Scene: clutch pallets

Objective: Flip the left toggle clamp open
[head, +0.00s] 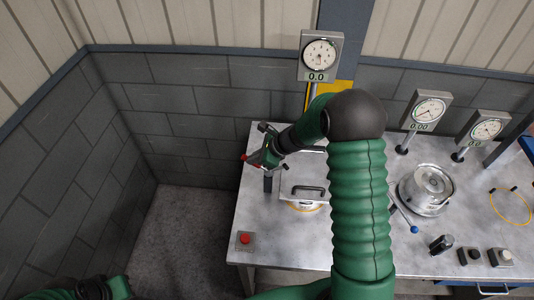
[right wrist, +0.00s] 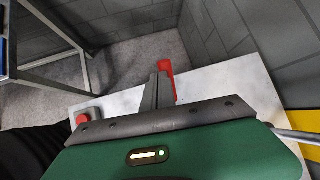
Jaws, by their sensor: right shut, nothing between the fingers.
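The left toggle clamp shows mainly as a red handle (head: 246,157) at the left edge of the steel table in the head view. Its body is mostly hidden behind my right gripper (head: 258,161). In the right wrist view a red part (right wrist: 167,66), apparently the handle, stands just beyond the grey fingers of the right gripper (right wrist: 160,74). These fingers are shut and empty, close beside the red part; whether they touch it I cannot tell. My left gripper (head: 122,287) is low at the bottom left of the head view, far from the clamp; its fingers are unclear.
A lidded plate with a dark handle (head: 309,190) lies right of the clamp. A red button (head: 245,239) is at the table's front left corner. A round metal housing (head: 428,188) and several dial gauges stand right. A block wall (head: 195,105) bounds the back.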

